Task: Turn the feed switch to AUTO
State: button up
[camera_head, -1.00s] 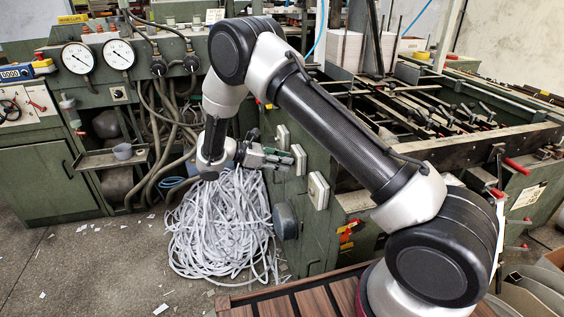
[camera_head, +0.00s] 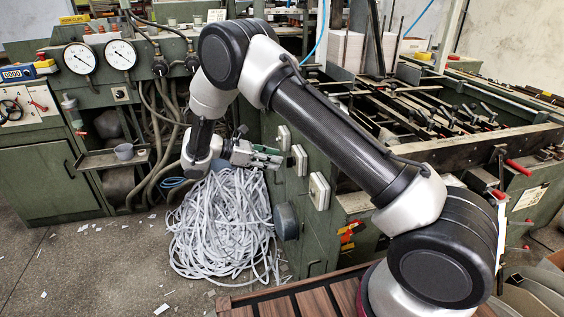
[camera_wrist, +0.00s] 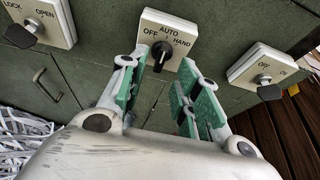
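The feed switch (camera_wrist: 166,38) is a pale plate marked OFF, AUTO and HAND at the top middle of the wrist view. Its black knob (camera_wrist: 160,56) is elongated and tilted, with its upper end to the right, toward the AUTO and HAND side; the exact setting is hard to tell. In the head view the switch plate (camera_head: 299,160) is the middle one on the green panel. My gripper (camera_wrist: 158,80) is open and empty, with green-padded fingers on either side below the knob. In the head view my gripper (camera_head: 277,160) points at the panel, apparently just short of the switch.
A LOCK/OPEN switch (camera_wrist: 42,18) is to the left and an OFF/ON switch (camera_wrist: 265,64) to the right, both with protruding knobs. A metal handle (camera_wrist: 46,86) sits lower left. A heap of paper strips (camera_head: 220,230) lies below my gripper.

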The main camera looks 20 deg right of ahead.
jog(key=v, duration=0.7)
jog(key=shift+r, duration=0.1)
jog(key=s+d+r+m+g+y, duration=0.1)
jog(key=s+d+r+m+y, duration=0.4)
jog(key=d+r, duration=0.45)
jog(key=s+d+r+m+g+y, duration=0.1)
jog(key=s+d+r+m+y, duration=0.25)
jog(key=s+d+r, duration=0.5)
jog(key=s+d+r+m+t+y, duration=0.1)
jog(key=s+d+m+t, duration=0.1)
jog(key=s, duration=0.4)
jog(key=s+d+r+m+t+y, duration=0.1)
jog(key=s+d+m+t+y, duration=0.1)
jog(key=s, duration=0.5)
jog(key=s+d+r+m+t+y, duration=0.2)
jog(key=s+d+m, duration=0.1)
jog(key=s+m, duration=0.2)
jog(key=shift+s+d, duration=0.35)
jog(key=shift+s, duration=0.9)
jog(key=shift+m, duration=0.25)
